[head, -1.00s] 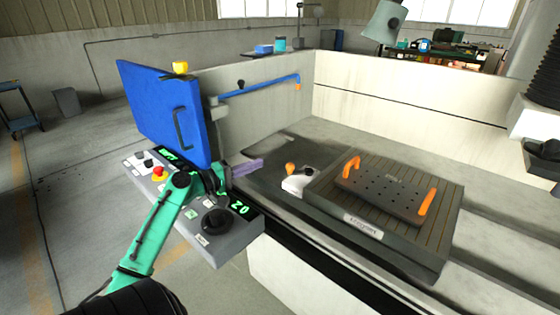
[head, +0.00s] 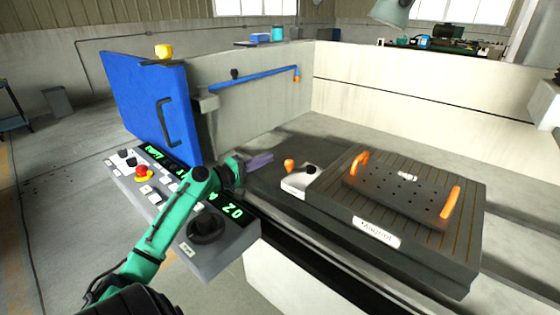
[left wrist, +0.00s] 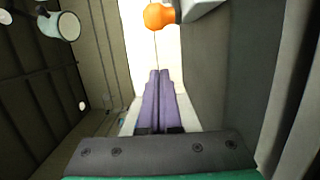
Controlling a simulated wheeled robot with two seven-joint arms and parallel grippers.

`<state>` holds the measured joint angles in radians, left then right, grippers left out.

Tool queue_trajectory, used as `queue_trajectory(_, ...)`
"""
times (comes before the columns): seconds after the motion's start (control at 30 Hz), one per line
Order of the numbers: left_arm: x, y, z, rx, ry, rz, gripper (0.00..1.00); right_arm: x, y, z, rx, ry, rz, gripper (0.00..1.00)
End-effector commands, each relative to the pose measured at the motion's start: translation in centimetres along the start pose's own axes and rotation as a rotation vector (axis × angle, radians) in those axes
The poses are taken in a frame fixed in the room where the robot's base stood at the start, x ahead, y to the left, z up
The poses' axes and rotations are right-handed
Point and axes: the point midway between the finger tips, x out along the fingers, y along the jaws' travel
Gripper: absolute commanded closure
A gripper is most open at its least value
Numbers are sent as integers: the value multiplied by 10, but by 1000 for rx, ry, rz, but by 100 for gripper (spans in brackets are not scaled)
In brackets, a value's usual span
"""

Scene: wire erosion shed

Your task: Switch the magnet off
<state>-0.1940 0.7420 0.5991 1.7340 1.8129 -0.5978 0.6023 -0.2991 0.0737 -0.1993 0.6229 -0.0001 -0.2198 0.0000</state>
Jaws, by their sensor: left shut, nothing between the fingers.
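The magnet (head: 372,239) is a dark slotted block with a white label on its front. A pale bracket (head: 299,180) at its left end carries a lever with an orange knob (head: 289,163). The knob also shows at the top of the left wrist view (left wrist: 159,16). A perforated dark plate (head: 395,198) with two orange handles lies on the magnet. My left gripper (head: 270,158) is shut and empty, its purple fingers pointing right, a little left of the knob and apart from it. My right gripper is not in view.
A control panel (head: 222,258) with knobs, a red button and green displays lies under my left arm. A blue door panel (head: 140,110) stands behind it. A blue pipe (head: 262,80) runs along the tank wall (head: 420,90).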

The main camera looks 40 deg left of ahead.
Motion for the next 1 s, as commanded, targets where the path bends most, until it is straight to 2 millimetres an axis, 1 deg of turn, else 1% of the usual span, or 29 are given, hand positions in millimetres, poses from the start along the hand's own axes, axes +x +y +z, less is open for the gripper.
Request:
queue_trajectory(0.03, 9, 2, 0, 1, -1, 2, 100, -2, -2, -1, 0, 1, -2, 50)
queue_trajectory(0.1, 20, 2, -1, 3, 1, 0, 100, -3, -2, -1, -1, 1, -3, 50)
queue_trajectory(0.27, 45, 2, -1, 2, 2, 2, 100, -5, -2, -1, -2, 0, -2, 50)
queue_trajectory(0.3, 40, 3, 8, 1, -1, -5, 100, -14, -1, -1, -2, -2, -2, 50)
queue_trajectory(0.33, 38, 3, 12, 0, -1, -5, 100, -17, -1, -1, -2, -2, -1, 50)
queue_trajectory(0.43, 34, 3, 25, 0, -1, -4, 100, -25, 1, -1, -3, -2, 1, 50)
queue_trajectory(0.57, 30, 1, 36, -1, -1, -2, 100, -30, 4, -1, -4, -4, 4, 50)
queue_trajectory(1.0, 30, -1, 39, 0, -1, 0, 100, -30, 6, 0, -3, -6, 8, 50)
